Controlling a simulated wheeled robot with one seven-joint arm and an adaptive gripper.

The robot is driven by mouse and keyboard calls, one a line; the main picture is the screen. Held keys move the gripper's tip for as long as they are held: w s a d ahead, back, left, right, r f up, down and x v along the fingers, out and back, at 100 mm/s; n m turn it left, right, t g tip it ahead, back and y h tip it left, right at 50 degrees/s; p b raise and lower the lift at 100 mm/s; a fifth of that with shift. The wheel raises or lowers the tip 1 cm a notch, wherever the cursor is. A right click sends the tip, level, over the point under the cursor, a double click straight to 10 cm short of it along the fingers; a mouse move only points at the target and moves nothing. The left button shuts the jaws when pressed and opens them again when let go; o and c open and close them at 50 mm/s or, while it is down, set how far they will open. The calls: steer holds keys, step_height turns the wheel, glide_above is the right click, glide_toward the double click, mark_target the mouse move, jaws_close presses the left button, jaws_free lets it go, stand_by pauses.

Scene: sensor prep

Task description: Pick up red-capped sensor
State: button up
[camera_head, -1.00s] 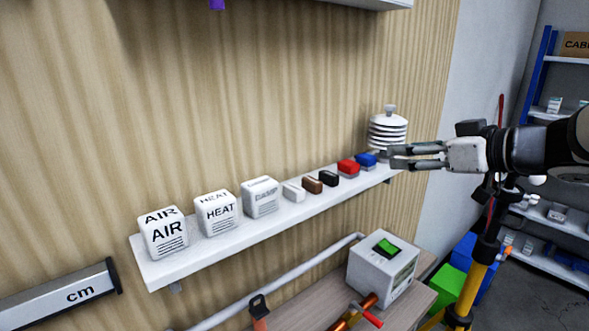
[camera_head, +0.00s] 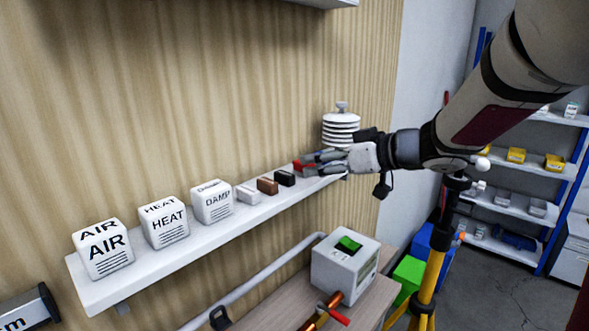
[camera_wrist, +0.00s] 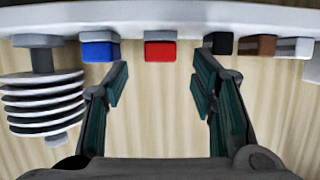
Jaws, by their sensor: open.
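The red-capped sensor (camera_head: 301,167) is a small block with a red top and grey base on the white wall shelf (camera_head: 190,247). My gripper (camera_head: 310,164) is at the shelf's right end, its fingers close to the red cap and partly covering it. In the wrist view the red-capped sensor (camera_wrist: 160,50) lies ahead, between the lines of the two open fingers (camera_wrist: 160,75). It appears just beyond the fingertips, and nothing is held. I cannot tell whether a finger touches it in the head view.
A blue-capped block (camera_wrist: 100,50) stands beside the red one, near the left finger. A black block (camera_wrist: 218,43) is near the right finger. A white ribbed shield (camera_head: 341,130) stands at the shelf's end. White labelled cubes (camera_head: 102,249) stand further left.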

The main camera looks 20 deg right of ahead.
steer(key=x, duration=0.4)
steer(key=shift+w, duration=0.1)
jaws_close()
